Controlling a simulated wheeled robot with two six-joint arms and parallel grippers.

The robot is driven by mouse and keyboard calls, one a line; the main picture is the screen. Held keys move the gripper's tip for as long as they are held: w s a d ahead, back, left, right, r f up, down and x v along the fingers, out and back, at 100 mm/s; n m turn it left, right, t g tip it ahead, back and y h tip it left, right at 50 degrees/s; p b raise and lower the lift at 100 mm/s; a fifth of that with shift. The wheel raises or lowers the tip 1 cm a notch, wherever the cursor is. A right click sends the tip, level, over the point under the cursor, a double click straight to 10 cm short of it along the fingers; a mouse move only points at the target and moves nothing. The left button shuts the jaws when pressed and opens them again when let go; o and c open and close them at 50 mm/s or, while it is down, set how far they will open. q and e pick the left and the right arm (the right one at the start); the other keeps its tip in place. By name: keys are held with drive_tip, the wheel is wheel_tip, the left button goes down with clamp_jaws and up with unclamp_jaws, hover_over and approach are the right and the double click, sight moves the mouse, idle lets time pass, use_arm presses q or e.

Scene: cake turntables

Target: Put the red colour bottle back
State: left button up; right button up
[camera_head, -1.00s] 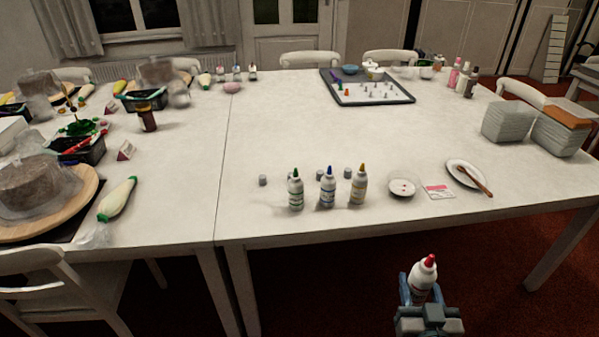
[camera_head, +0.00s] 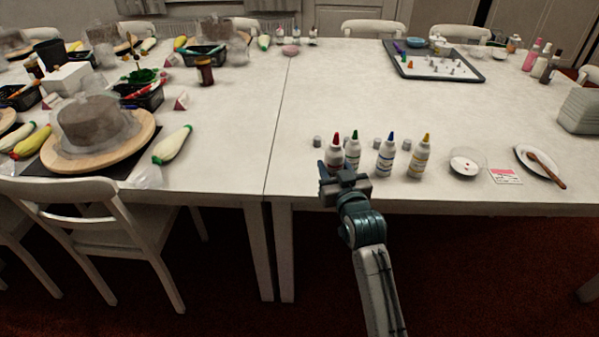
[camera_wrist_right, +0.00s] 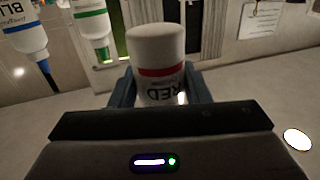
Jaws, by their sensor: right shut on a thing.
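The red colour bottle (camera_head: 334,152), white with a red tip, is in my right gripper (camera_head: 338,172) at the table's front edge. In the right wrist view the bottle (camera_wrist_right: 160,75), with a red band and the letters "RED", sits between the two fingers (camera_wrist_right: 160,90). The gripper is shut on it. The green bottle (camera_head: 352,152) stands just right of it, then the blue bottle (camera_head: 385,158) and the yellow bottle (camera_head: 420,160). The green (camera_wrist_right: 92,25) and blue (camera_wrist_right: 24,30) bottles also show in the right wrist view. I cannot tell whether the red bottle touches the table. My left gripper is not seen.
Several small grey caps (camera_head: 317,142) stand behind the bottles. A small bowl (camera_head: 463,166), a pink-and-white card (camera_head: 505,176) and a plate with a brush (camera_head: 538,160) lie to the right. The table (camera_head: 300,110) is clear left of the red bottle.

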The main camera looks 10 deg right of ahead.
drive_tip(key=w+f, duration=0.2)
drive_tip(key=w, duration=0.1)
drive_tip(key=w+f, duration=0.1)
drive_tip(key=w, duration=0.3)
drive_tip(key=w+f, duration=0.2)
drive_tip(key=w, duration=0.2)
drive_tip(key=shift+w+d+f, duration=0.1)
drive_tip(key=shift+f, duration=0.25)
drive_tip(key=shift+w+f, duration=0.75)
drive_tip(key=shift+w, duration=0.5)
drive_tip(key=shift+w+f, duration=0.1)
drive_tip(key=shift+f, duration=0.05)
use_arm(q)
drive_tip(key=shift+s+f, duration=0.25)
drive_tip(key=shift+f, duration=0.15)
use_arm(e)
drive_tip(key=shift+f, duration=0.1)
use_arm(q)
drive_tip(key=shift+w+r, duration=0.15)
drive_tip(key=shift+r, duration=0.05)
use_arm(e)
drive_tip(key=o, duration=0.7)
drive_tip(key=shift+f, duration=0.1)
drive_tip(key=shift+c, duration=0.2)
